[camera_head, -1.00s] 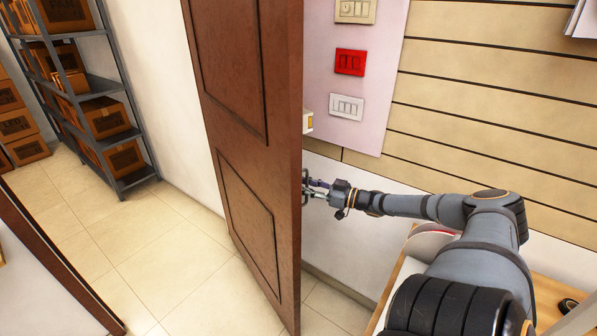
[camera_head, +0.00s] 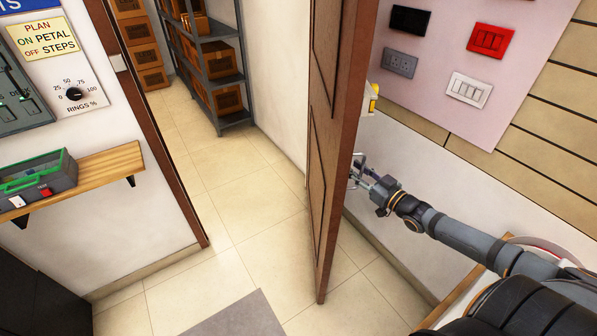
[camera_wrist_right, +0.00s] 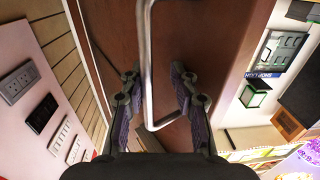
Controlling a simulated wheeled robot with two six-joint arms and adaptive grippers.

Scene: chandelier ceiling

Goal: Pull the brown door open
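The brown door (camera_head: 332,150) stands open at an angle and shows nearly edge-on in the head view. In the right wrist view the brown door (camera_wrist_right: 205,40) fills the middle, with a silver bar handle (camera_wrist_right: 149,60) on its face. My right gripper (camera_head: 362,172) is at the handle side of the door. In the right wrist view the fingers of my right gripper (camera_wrist_right: 156,74) are apart, with the handle bar between them and visible gaps beside it. My left gripper is not in view.
The doorway left of the door shows free tiled floor and a grey shelf (camera_head: 212,70) with boxes. A brown door frame (camera_head: 165,150) and a wooden wall shelf (camera_head: 110,165) are at left. A grey mat (camera_head: 235,318) lies in front. A switch panel (camera_head: 470,90) is at right.

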